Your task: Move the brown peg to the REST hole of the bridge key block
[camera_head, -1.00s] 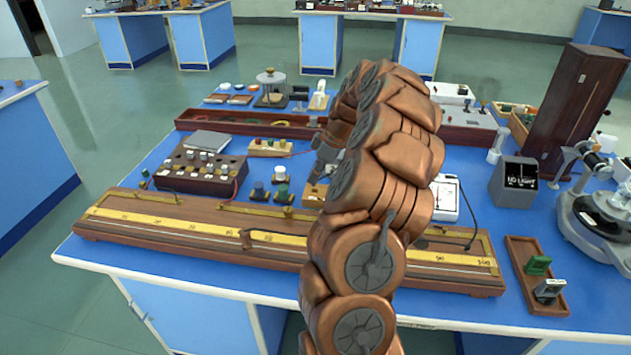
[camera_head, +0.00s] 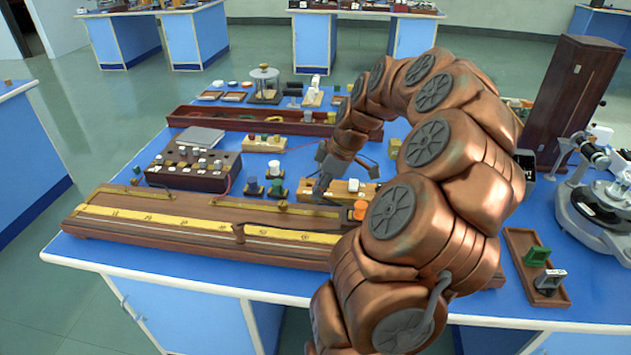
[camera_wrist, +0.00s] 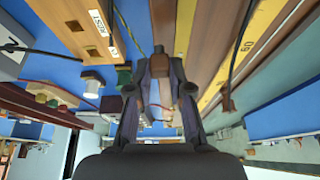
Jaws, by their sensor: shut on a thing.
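My gripper (camera_wrist: 158,85) is shut on the small brown peg (camera_wrist: 160,63), which sits between the fingertips in the wrist view. A light wooden block with a white label reading REST (camera_wrist: 98,22) is at the upper left of that view, apart from the peg; I take it as the bridge key block.
A long wooden metre bridge (camera_head: 140,222) with brass strips lies along the front edge. A dark box with several pegs (camera_head: 195,182) stands left of my gripper. Small terminals (camera_head: 276,188) stand just left of it. An orange knob (camera_head: 360,210) is close on the right.

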